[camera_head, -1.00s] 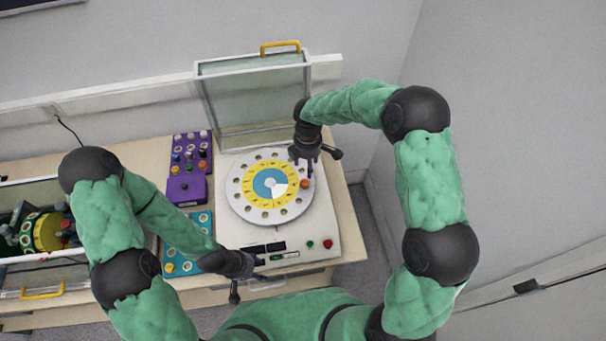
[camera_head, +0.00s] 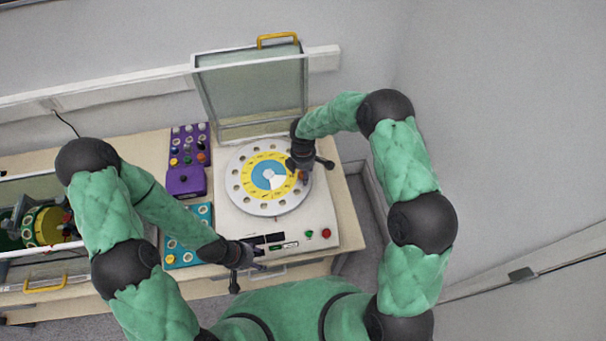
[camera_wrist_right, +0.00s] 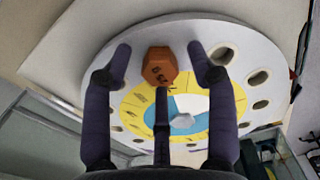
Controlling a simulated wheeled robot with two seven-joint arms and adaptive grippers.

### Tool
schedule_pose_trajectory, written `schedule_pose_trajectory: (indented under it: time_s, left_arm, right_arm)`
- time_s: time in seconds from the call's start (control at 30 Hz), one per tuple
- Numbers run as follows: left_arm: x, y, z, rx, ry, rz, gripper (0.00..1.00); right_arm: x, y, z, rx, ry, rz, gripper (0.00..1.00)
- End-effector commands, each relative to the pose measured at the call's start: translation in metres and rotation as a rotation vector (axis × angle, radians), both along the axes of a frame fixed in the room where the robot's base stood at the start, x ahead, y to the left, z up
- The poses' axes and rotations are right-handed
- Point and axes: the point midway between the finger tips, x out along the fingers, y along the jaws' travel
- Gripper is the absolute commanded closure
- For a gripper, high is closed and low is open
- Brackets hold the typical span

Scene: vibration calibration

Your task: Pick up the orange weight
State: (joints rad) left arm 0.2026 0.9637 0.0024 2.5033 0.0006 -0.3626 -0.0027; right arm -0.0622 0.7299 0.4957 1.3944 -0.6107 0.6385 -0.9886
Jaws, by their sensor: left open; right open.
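The orange weight (camera_wrist_right: 159,66) sits on the round white dial plate (camera_wrist_right: 270,62), near its rim, in the right wrist view. In the head view only a small part of the weight (camera_head: 303,176) shows beside my right gripper (camera_head: 299,172). In the right wrist view my right gripper (camera_wrist_right: 160,60) is open, its dark fingers on either side of the weight with gaps between. Whether any finger touches it I cannot tell. My left gripper (camera_head: 257,257) is open and empty near the front edge of the white machine.
The dial plate (camera_head: 240,197) lies on the white machine (camera_head: 325,215), with a raised glass lid (camera_head: 250,95) behind it. A purple rack (camera_head: 186,180) and a teal rack (camera_head: 180,257) with several small weights stand left. Another drum machine (camera_head: 47,228) is at far left.

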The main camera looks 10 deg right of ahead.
Motion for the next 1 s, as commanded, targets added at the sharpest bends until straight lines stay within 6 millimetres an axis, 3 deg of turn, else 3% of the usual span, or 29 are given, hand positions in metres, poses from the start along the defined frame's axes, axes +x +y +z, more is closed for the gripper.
schedule_pose_trajectory:
  time_s: [0.2, 0.4, 0.77, 1.0]
  left_arm:
    - [0.0, 0.0, 0.0, 0.0, 0.0, 0.0, 0.43]
    - [0.0, 0.0, 0.0, 0.0, 0.0, 0.0, 0.43]
    - [0.0, 0.0, 0.0, 0.0, 0.0, 0.0, 0.43]
    - [0.0, 0.0, -0.004, 0.0, 0.0, 0.0, 0.43]
  right_arm:
    - [0.001, 0.0, -0.001, 0.0, -0.002, 0.0, 0.42]
    - [0.001, 0.0, 0.0, 0.0, -0.002, 0.0, 0.9]
    - [0.001, 0.0, 0.001, 0.0, -0.002, 0.0, 0.91]
    - [0.002, 0.0, 0.017, 0.0, -0.006, 0.0, 0.91]
